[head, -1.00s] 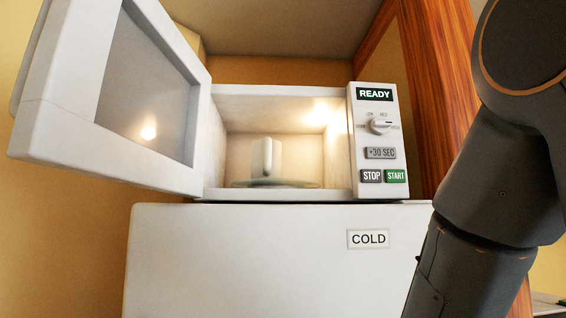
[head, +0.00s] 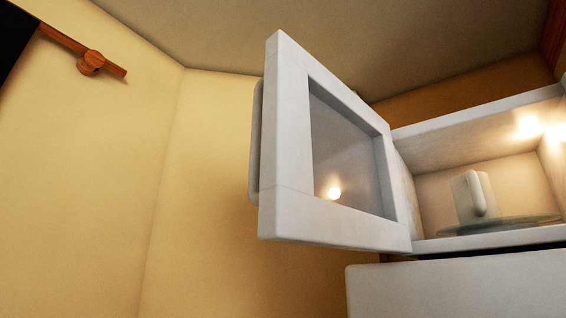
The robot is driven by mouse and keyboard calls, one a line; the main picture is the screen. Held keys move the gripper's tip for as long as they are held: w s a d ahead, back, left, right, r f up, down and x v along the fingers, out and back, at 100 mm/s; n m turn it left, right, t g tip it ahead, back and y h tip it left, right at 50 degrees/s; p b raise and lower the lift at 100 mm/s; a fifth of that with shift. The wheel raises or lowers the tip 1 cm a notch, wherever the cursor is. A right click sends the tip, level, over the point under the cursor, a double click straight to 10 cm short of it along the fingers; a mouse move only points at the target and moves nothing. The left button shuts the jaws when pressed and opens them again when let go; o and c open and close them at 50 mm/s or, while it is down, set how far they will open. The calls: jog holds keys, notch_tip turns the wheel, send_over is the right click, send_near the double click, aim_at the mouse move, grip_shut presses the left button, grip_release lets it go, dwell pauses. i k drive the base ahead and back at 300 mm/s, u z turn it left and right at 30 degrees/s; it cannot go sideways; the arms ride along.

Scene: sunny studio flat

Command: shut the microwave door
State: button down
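The microwave (head: 425,244) stands at the right of the head view, on top of a white cabinet-like unit, and is cut off by the right edge. Its door (head: 285,160) is wide open, swung out to the left on its hinge, with a dark window in a white frame. The inside is lit. A pale mug-like item (head: 467,197) stands on the glass turntable (head: 530,222) inside. My gripper is not in view, and none of my arm shows now.
The white unit (head: 450,290) under the microwave fills the lower right. A plain yellow wall (head: 110,190) is behind and left of the door. A wooden bar with a knob (head: 90,63) and a dark panel are at the upper left. The space left of the door looks clear.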

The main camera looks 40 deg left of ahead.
aim_at(324, 172)
jog(key=z, duration=0.45)
jog(key=k, duration=1)
jog(key=u, duration=0.75)
